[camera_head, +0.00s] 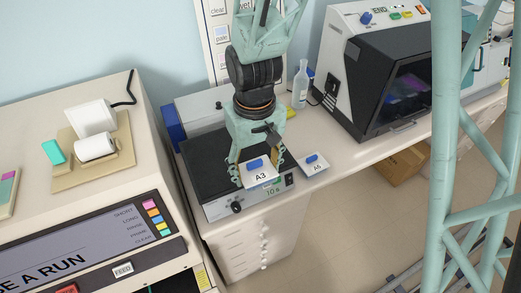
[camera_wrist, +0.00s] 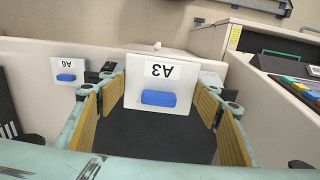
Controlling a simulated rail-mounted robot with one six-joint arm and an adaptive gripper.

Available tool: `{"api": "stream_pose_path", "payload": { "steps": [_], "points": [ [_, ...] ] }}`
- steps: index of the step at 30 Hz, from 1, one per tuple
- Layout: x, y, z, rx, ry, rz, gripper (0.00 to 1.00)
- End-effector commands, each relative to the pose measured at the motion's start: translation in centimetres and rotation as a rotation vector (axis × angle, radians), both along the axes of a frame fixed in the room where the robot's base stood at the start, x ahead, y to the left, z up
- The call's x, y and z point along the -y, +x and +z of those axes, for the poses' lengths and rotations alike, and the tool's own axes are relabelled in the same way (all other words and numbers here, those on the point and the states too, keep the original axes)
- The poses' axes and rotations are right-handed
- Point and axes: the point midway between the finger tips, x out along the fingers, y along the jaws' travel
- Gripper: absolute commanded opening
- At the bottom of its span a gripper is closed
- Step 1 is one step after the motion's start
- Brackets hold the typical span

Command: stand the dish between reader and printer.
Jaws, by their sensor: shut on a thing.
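A white square piece marked A3 with a blue block on it (camera_head: 262,175) is between the fingertips of my gripper (camera_head: 259,167). In the wrist view the A3 piece (camera_wrist: 158,98) fills the gap between the two yellow-padded fingers, and they appear to grip its sides. It shows over the black-topped unit (camera_head: 200,166); I cannot tell whether it touches it. No object is labelled as dish, reader or printer, so I cannot tell which these are.
A similar A6 piece (camera_head: 314,166) lies just right of the gripper. A large cream machine (camera_head: 100,190) with a roll on top stands at left. A dark-windowed machine (camera_head: 390,75) stands at back right. A clear bottle (camera_head: 301,88) stands beside it.

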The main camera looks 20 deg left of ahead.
Motion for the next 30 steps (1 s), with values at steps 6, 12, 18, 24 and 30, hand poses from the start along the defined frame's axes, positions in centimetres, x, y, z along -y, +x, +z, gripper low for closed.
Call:
{"api": "stream_pose_path", "payload": {
  "steps": [6, 12, 18, 24, 30],
  "points": [
    [1.7, 3.4, -1.0, -0.002, -0.002, -0.024, 0.43],
    [3.9, 7.0, -1.9, -0.006, -0.005, -0.048, 0.43],
    [6.5, 10.5, -2.7, -0.01, -0.008, -0.071, 0.43],
    [8.9, 13.4, -3.3, -0.014, -0.01, -0.09, 0.43],
    [11.4, 15.9, -3.9, -0.016, -0.011, -0.108, 0.43]
  ]
}}
